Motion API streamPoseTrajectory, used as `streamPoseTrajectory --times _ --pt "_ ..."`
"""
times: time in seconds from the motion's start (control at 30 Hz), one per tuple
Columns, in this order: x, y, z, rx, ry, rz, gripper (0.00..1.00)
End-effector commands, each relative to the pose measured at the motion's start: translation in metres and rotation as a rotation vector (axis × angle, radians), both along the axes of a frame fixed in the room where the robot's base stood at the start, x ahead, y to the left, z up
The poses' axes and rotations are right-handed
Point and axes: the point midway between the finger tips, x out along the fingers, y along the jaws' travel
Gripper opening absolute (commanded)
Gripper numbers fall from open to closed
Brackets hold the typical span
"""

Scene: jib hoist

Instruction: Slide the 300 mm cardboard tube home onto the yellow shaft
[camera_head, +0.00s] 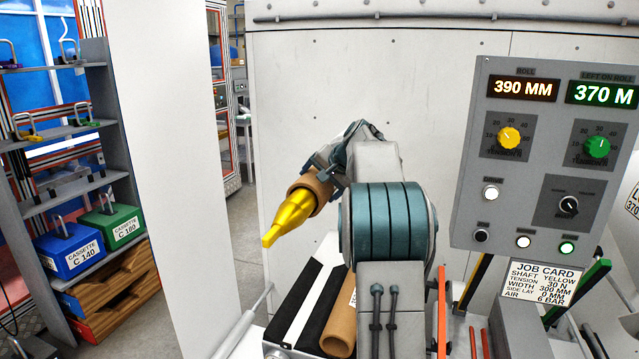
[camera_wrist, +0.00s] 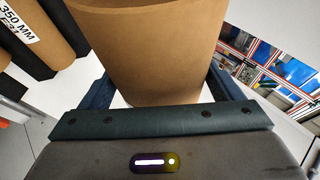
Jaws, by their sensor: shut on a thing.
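A brown cardboard tube (camera_head: 318,184) is at mid-left of the head view, tilted. The yellow shaft (camera_head: 289,217) with its tapered nose sticks out of the tube's near end, pointing down-left. The tube appears to be around the shaft, but how far along it sits is hidden. My gripper (camera_head: 328,176) is partly hidden behind my arm at the tube's far side. In the wrist view the tube (camera_wrist: 150,48) fills the space between the two dark fingers, which are shut on it. The shaft is not visible in the wrist view.
A tray with a brown tube (camera_head: 339,328) and black tubes (camera_head: 295,305) lies below. A control panel (camera_head: 545,160) and job card (camera_head: 541,283) stand at right. A shelf with a blue cassette (camera_head: 68,249) and green cassette (camera_head: 111,223) stands left. A pale wall (camera_head: 300,100) is behind.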

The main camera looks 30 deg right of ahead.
Motion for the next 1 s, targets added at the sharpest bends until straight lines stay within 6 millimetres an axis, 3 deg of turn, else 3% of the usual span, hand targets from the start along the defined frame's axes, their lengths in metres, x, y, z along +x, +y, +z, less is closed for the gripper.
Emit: streamPoseTrajectory --times 1.0 --pt "0.028 -0.026 0.002 -0.002 -0.004 0.0 0.42"
